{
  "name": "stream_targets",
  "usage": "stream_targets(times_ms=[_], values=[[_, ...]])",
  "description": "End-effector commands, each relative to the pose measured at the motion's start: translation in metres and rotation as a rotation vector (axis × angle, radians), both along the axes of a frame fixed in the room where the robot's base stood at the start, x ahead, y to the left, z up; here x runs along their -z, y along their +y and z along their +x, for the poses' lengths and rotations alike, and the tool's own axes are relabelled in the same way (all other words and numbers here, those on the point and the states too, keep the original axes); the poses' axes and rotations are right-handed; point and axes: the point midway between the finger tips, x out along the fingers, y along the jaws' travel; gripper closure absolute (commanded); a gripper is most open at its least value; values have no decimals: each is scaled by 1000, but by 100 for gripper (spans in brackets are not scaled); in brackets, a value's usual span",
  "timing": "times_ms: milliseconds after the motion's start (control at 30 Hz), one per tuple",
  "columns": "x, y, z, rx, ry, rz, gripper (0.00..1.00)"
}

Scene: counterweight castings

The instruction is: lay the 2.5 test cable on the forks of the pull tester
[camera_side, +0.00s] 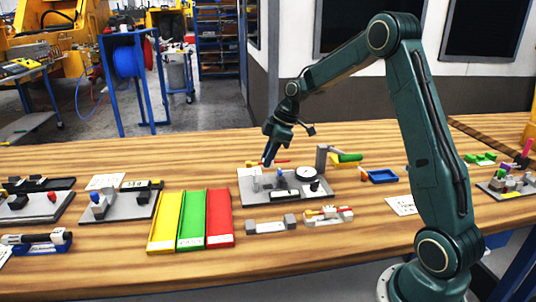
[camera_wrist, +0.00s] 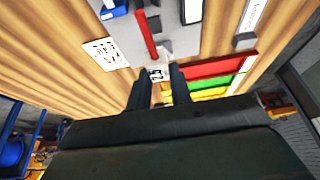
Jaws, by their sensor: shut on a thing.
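The pull tester is a grey plate (camera_side: 245,199) with a round dial (camera_side: 307,174), small posts and a dark block on it. My gripper (camera_side: 268,163) is above its back left part, pointing down. In the wrist view the red cable (camera_wrist: 147,35) runs away from my gripper (camera_wrist: 159,80), over the grey plate. A small white tag with dark print (camera_wrist: 157,75) lies between the fingers. The fingers are shut on the cable's near end. Whether the cable touches the forks, I cannot tell.
Yellow (camera_side: 165,222), green (camera_side: 191,221) and red (camera_side: 219,218) trays lie left of the tester.

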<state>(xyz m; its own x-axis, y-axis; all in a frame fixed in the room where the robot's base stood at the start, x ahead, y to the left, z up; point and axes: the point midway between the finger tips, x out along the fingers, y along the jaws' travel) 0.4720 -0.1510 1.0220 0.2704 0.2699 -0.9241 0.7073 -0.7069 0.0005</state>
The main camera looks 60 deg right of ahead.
Motion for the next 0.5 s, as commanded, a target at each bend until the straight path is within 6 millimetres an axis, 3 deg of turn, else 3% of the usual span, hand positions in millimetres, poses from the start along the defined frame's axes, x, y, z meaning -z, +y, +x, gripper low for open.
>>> stream_targets(times_ms=[500], values=[[6,0,-1,-1,2,1,99]])
